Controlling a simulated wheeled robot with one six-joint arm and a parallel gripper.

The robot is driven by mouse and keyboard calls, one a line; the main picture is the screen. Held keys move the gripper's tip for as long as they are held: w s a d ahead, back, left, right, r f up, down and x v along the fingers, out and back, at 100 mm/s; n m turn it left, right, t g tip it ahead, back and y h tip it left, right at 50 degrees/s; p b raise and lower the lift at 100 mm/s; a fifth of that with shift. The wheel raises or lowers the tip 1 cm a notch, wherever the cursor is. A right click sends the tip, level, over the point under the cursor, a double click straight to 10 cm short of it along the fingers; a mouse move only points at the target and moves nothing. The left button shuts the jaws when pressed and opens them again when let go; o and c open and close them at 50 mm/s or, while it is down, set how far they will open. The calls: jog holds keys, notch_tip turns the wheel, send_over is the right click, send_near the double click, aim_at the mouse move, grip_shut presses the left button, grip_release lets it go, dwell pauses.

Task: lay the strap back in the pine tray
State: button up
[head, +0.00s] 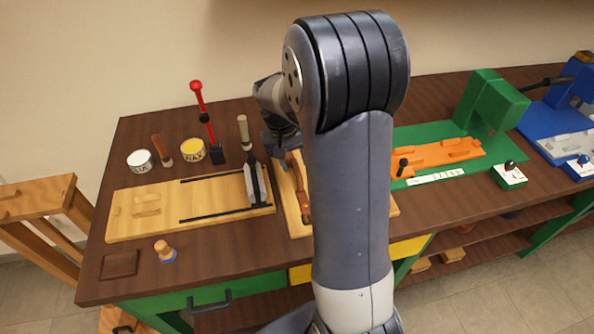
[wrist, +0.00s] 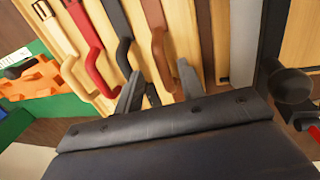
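The pine tray (head: 287,214) lies on the bench, partly hidden behind my arm in the head view. A tan-brown leather strap (wrist: 157,38) with a bent end lies in line with my gripper (wrist: 160,88) in the wrist view. The two grey fingers stand apart on either side of the strap's bent end, with gaps visible. Whether the strap touches the tray floor is unclear. In the head view a brown strap (head: 304,200) shows at the tray, beside my arm. The fingertips are not clear there.
A green fixture (head: 487,108) stands right.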

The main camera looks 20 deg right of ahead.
aim_at(298, 172)
notch_tip(298, 172, up, 6)
jog(key=a, duration=0.1)
jog(key=shift+w+f, duration=0.1)
dwell(0.3)
jog(key=f, duration=0.3)
jog(key=d+f, duration=0.1)
jog(key=f, duration=0.3)
jog(key=d+f, duration=0.1)
jog(key=f, duration=0.3)
jog(key=shift+s+f, duration=0.2)
jog(key=shift+s, duration=0.1)
jog(key=shift+w+d+r, duration=0.1)
jog(key=shift+w+r, duration=0.05)
jog(key=shift+r, duration=1.65)
jog(key=shift+f, duration=0.15)
